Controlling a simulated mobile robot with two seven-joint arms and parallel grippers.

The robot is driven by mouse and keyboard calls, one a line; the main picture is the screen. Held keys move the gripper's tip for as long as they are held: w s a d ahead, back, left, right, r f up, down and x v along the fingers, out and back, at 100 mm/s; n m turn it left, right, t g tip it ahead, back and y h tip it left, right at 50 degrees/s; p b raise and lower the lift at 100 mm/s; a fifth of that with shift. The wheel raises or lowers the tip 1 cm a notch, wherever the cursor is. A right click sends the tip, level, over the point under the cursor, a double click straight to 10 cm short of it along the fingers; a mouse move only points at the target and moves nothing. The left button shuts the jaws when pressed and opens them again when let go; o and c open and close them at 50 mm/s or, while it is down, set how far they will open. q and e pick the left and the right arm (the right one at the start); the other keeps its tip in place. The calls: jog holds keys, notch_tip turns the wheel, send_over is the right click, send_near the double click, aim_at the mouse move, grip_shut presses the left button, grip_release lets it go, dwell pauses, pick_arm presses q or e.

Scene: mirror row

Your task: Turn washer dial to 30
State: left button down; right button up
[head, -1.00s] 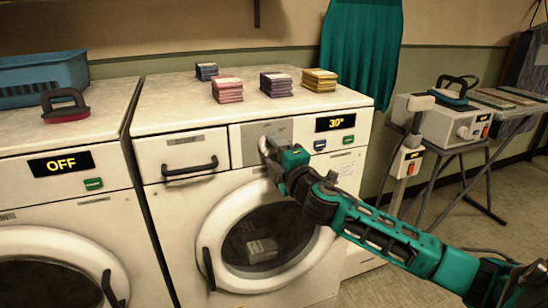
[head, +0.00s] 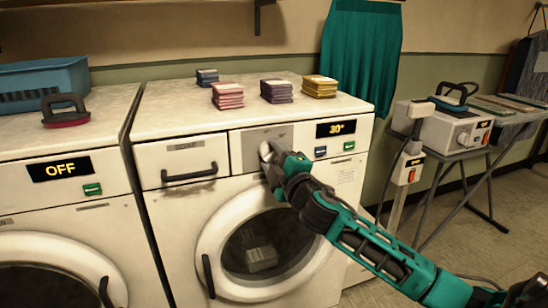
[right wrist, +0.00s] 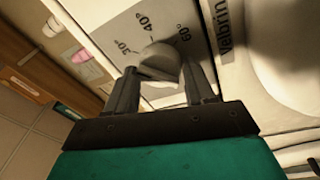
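The washer dial (right wrist: 160,62) is a pale rounded knob on a grey panel with 30°, 40° and 60° marks, seen in the right wrist view. The washer (head: 165,215) has a display (head: 336,128) that reads 30°. My right gripper (head: 268,152) is at the dial in the head view. In the right wrist view its two fingers (right wrist: 160,82) flank the knob closely, one on each side, and look shut on it. The knob's pointer direction is hard to make out. My left gripper is not in view.
A second washer (head: 60,215) on the left reads OFF. Several stacks of folded cloth, among them a yellow one (head: 320,87), stand on the washer top. A soap drawer (head: 188,160) is left of the dial. An ironing station (head: 445,128) stands at the right.

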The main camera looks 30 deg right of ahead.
jog(key=o, duration=0.4)
jog(key=shift+c, duration=0.2)
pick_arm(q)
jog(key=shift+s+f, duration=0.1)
pick_arm(e)
jog(key=shift+s, duration=0.1)
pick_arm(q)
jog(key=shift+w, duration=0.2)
pick_arm(e)
jog(key=s+a+f, duration=0.1)
jog(key=s, duration=1.1)
jog(key=shift+s+a+f, duration=0.2)
jog(key=shift+s+a, duration=0.05)
jog(key=shift+a, duration=0.15)
